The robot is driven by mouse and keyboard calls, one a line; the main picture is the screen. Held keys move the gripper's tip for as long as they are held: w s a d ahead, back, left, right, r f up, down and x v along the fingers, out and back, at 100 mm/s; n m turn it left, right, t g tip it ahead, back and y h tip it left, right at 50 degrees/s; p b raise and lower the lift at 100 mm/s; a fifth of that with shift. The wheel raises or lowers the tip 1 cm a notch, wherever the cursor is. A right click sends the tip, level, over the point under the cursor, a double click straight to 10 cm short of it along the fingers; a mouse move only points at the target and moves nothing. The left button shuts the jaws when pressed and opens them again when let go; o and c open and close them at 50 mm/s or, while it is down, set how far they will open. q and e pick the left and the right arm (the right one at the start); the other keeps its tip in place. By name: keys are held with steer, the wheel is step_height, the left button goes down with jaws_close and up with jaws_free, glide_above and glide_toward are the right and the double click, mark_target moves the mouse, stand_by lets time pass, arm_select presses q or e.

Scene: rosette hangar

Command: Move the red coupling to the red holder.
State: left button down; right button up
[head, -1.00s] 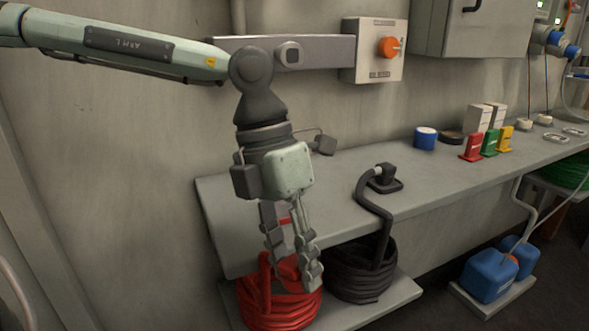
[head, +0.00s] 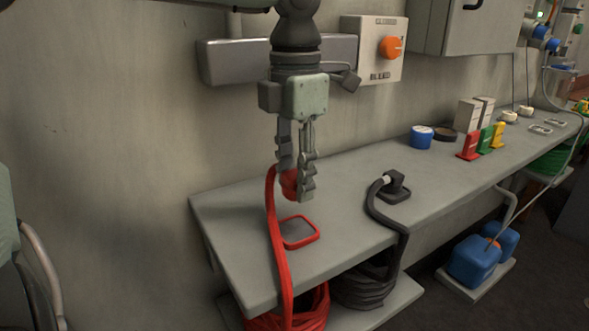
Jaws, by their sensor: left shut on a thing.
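My left gripper (head: 294,190) points down above the left end of the bench and is shut on the red coupling (head: 288,184). The fingers hide part of the coupling. A red hose (head: 279,250) hangs from the coupling down over the bench's front edge to a red coil (head: 300,312) on the shelf below. The red holder (head: 300,232), a flat red-rimmed square on the bench top, lies below the gripper and slightly to its right. The coupling is above the bench, apart from the holder. My right gripper is not in view.
A black coupling stands in a black holder (head: 397,190) to the right, its hose running down to a black coil (head: 362,288). Red (head: 468,146), green and yellow tags, a blue roll (head: 421,137) and white boxes stand farther right. A grey wall box (head: 278,62) is behind the gripper.

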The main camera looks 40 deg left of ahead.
mark_target(295, 201)
arm_select(q)
steer(key=shift+f, duration=0.1)
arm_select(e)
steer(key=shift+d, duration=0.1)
arm_select(q)
steer(key=shift+f, duration=1.2)
steer(key=shift+f+b, duration=0.5)
steer(key=shift+f, duration=1.1)
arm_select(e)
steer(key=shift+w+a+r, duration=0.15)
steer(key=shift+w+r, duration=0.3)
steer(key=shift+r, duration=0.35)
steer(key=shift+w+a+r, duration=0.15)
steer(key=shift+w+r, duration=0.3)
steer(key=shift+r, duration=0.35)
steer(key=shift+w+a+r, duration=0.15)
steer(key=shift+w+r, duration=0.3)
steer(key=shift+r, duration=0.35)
arm_select(q)
steer(key=shift+b, duration=1.2)
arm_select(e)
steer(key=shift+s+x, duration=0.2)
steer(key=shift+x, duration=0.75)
arm_select(q)
steer(key=shift+f+b, duration=0.45)
steer(key=shift+b, duration=0.05)
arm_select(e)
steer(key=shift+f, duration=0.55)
